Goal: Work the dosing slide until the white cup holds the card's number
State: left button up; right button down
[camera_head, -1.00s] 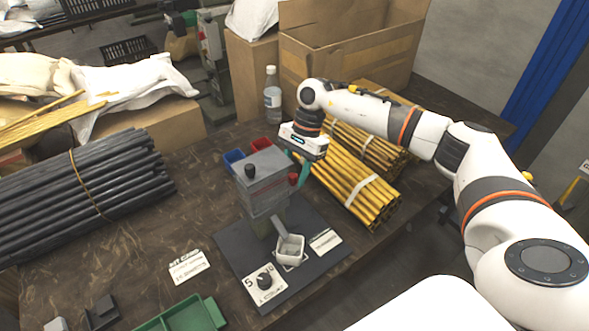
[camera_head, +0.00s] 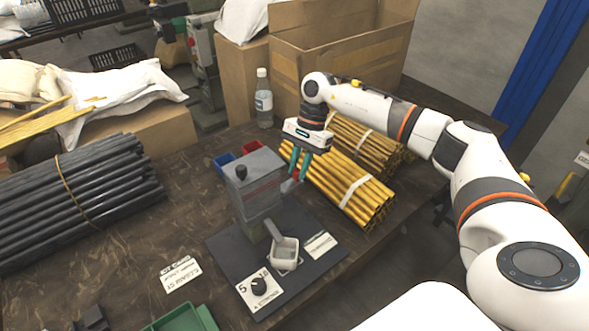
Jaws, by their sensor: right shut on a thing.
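The grey dosing box (camera_head: 262,187) stands on a dark base plate (camera_head: 222,254), with a black knob on top. Its grey slide (camera_head: 290,186) sticks out of the right side, with a red knob (camera_head: 296,174) at its end. My right gripper (camera_head: 295,176) reaches down from above and is shut on the red knob, which its teal fingers partly hide. The white cup (camera_head: 285,254) stands on the plate below the grey spout; its contents are too small to make out. A white card (camera_head: 180,274) lies on the table to the left, its writing unreadable here. My left gripper is out of view.
A dial (camera_head: 259,288) marked 5 and 10 sits at the plate's front. Blue (camera_head: 222,162) and red (camera_head: 251,147) bins stand behind the box. Bundled yellow rods (camera_head: 345,188) lie close right of my gripper. A green tray (camera_head: 180,320) is at the front.

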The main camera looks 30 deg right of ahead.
jog(key=c, duration=1.3)
grip_release()
jog(key=shift+d, duration=0.3)
jog(key=shift+o, duration=0.2)
jog(key=b+v, duration=0.1)
jog(key=v, duration=1.1)
jog(key=shift+a+r, duration=0.1)
